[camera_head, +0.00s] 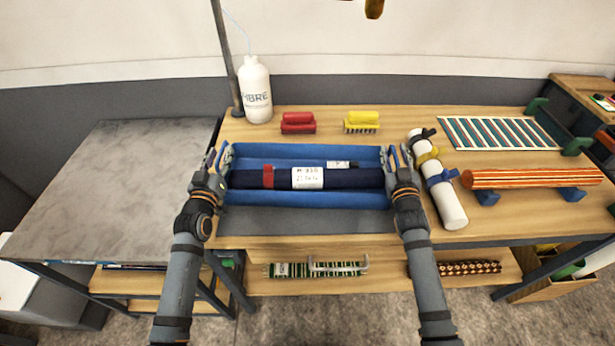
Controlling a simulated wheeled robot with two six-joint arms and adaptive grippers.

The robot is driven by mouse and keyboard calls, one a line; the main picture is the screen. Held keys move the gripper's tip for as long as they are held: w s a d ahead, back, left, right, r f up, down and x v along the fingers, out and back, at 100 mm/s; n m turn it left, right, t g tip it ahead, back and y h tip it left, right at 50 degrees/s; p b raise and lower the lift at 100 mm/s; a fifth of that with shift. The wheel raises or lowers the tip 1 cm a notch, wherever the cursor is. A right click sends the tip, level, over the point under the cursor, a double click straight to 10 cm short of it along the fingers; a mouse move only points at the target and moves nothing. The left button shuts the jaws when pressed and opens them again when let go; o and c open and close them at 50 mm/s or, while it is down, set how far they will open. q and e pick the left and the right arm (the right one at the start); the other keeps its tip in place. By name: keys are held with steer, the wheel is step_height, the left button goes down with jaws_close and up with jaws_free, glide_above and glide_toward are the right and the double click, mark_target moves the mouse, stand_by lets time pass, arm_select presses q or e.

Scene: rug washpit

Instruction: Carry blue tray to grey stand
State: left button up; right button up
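The blue tray (300,199) lies on the wooden bench, long side across my view. A dark blue roll (345,178) with a red band and a white label lies in it. My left gripper (217,162) is at the tray's left end and my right gripper (396,160) is at its right end. Both fingertips are close against the blue end walls; whether they are closed on them is not clear. A grey-topped stand (120,180) is left of the bench, its top bare.
Behind the tray are a white bottle (256,92), a red brush (298,122) and a yellow brush (362,121). A white cylinder (447,203) with straps lies close right of my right gripper. A striped roll (530,177) and a slatted rack (495,133) are farther right.

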arm_select(q)
jaws_close()
arm_select(e)
jaws_close()
arm_select(q)
steer(key=shift+r, duration=0.2)
arm_select(e)
steer(key=shift+r, duration=0.2)
